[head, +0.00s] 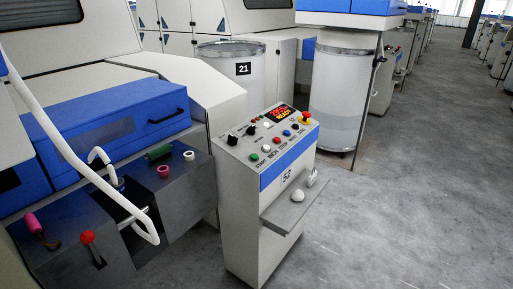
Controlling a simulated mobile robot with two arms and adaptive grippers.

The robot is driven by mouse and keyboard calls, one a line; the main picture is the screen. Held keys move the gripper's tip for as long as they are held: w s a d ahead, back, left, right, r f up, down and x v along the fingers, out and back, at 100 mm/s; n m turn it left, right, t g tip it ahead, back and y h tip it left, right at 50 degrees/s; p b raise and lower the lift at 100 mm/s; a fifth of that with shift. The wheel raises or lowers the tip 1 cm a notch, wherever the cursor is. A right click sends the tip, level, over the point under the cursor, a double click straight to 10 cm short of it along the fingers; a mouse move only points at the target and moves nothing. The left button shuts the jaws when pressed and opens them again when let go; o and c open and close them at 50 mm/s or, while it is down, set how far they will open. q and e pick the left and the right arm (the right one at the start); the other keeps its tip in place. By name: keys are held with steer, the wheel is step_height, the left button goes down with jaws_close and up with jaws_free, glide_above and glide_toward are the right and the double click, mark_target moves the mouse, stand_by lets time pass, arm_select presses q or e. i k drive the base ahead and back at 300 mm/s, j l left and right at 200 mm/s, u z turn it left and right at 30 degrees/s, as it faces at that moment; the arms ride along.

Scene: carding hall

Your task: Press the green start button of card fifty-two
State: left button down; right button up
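A grey control cabinet (254,210) with a blue band stands right of centre, its sloped panel facing up. The front carries a dark mark that looks like 52, partly unclear. The green start button (254,157) is at the panel's lower left, at the near end of a row of coloured buttons. A lit display (281,114) with red and yellow text and a red emergency knob on yellow (305,119) are at the top. Neither of my grippers is in view, and nothing covers the green button.
A shelf (280,211) with a white ball-like item (298,195) juts from the cabinet's front. A carding machine (110,130) with a white curved strand (75,160) fills the left. Tall cans, one labelled 21 (243,69), stand behind. Grey floor (420,210) on the right is clear.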

mark_target(254, 156)
steer(key=i+l, duration=0.25)
steer(key=i, duration=0.25)
steer(key=i+l+u, duration=0.15)
steer(key=i, duration=0.35)
steer(key=i+l, duration=0.4)
steer(key=i+u, duration=0.05)
steer(key=i, duration=0.05)
